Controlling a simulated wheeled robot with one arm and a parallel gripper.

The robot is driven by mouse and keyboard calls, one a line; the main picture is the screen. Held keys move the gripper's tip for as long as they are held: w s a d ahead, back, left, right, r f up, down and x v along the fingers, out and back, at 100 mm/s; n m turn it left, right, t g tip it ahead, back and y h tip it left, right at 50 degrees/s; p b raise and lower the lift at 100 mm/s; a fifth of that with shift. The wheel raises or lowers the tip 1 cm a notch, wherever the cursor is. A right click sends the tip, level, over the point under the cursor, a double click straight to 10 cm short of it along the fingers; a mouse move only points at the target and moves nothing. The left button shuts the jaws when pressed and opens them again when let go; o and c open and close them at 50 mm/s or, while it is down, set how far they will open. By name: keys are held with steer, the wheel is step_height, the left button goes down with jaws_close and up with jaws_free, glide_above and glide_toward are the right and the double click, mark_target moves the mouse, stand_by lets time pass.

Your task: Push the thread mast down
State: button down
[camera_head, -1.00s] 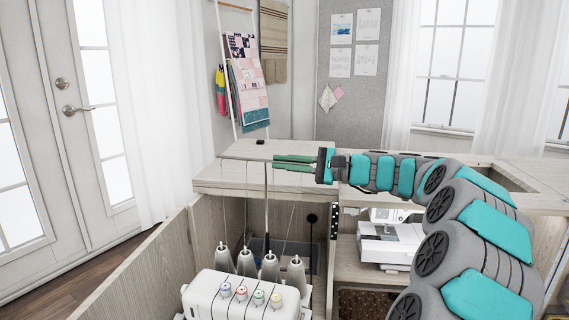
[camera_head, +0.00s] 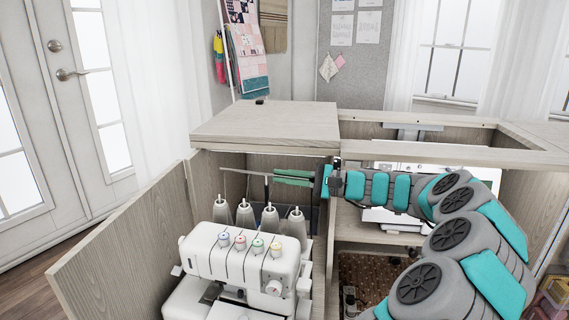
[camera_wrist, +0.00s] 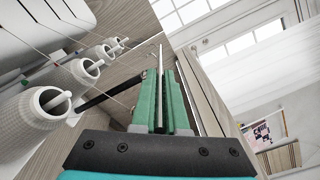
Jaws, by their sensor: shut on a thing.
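The thread mast (camera_head: 244,171) is a thin grey crossbar on a short upright post, standing behind the white serger (camera_head: 246,262) and its row of grey thread cones (camera_head: 270,219). The crossbar is nearly level and sits just above the cone tips, below the cabinet top. My gripper (camera_head: 275,177) comes in from the right with green fingers shut on the mast's crossbar. In the wrist view, the pale mast bar (camera_wrist: 160,58) runs out from between the fingers (camera_wrist: 161,90). The cones are left of the fingers there. The lower post is hidden behind the cones.
The wooden cabinet top (camera_head: 268,126) lies just above and behind my gripper. The open cabinet door (camera_head: 120,250) stands at the left. A white sewing machine (camera_head: 395,220) sits in the right compartment under my arm. A small black object (camera_head: 260,102) lies on the top.

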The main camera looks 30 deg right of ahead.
steer(key=shift+f, duration=1.15)
steer(key=c, duration=0.9)
jaws_free()
steer(key=shift+c, duration=0.2)
steer(key=v, duration=0.7)
steer(key=shift+s+d, duration=0.25)
steer(key=shift+d, duration=0.05)
steer(key=shift+s+d, duration=0.1)
